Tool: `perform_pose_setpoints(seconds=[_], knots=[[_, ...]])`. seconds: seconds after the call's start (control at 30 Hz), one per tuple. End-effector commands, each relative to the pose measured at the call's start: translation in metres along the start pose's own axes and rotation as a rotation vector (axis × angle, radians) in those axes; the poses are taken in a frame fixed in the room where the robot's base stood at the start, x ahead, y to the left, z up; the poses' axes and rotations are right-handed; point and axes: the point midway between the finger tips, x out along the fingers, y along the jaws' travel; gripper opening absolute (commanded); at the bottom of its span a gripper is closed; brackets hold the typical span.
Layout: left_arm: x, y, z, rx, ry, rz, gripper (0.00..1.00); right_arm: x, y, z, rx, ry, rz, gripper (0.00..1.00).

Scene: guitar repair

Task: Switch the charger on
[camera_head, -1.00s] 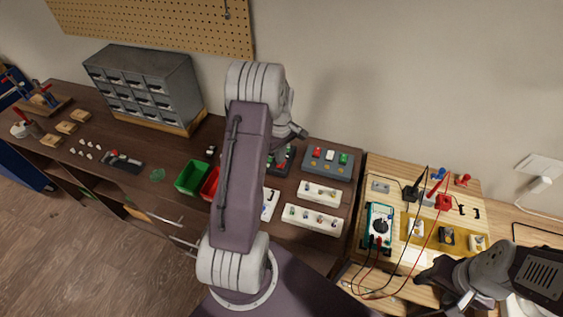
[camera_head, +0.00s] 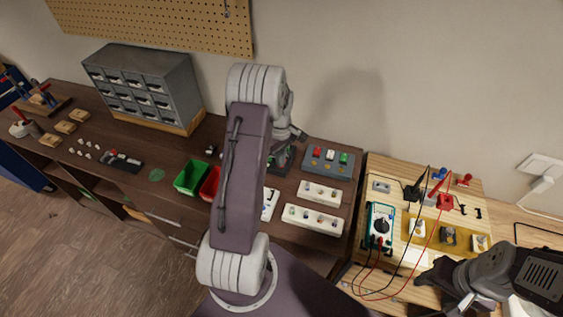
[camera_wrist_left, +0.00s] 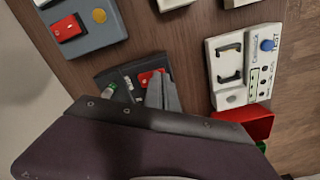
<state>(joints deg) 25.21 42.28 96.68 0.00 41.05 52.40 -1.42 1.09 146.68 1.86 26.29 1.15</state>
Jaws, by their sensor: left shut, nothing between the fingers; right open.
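The dark unit that looks like the charger (camera_head: 284,160) stands on the brown bench, mostly behind my left arm in the head view. In the left wrist view the dark unit (camera_wrist_left: 121,76) shows a red rocker switch (camera_wrist_left: 148,77) and a small green part (camera_wrist_left: 110,88). My left gripper (camera_wrist_left: 160,90) is shut and empty, with its fingertips just over the unit beside the red switch. I cannot tell whether they touch it. My right gripper (camera_head: 447,290) is open and empty at the lower right, over the pale bench.
A grey panel with coloured switches (camera_head: 328,172) stands just right of the unit. White boxes (camera_head: 313,220) lie in front. A green bin (camera_head: 192,177) and red bin (camera_head: 208,186) are to the left. A multimeter with leads (camera_head: 381,226) lies on the pale bench.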

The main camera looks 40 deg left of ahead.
Motion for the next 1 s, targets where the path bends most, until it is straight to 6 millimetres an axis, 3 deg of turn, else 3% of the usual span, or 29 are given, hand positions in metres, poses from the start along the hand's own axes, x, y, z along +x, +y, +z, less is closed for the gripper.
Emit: perform_pose_setpoints(seconds=[0.43,1.0], knots=[[0.002,0.0,0.0,0.0,-0.001,-0.001,0.0,0.0,0.0,0.0,0.0,0.0,0.0,0.55],[-0.055,0.0,0.0,0.0,0.0,0.0,0.0,-0.051,-0.001,-0.005,0.0,0.0,0.0,0.55]])
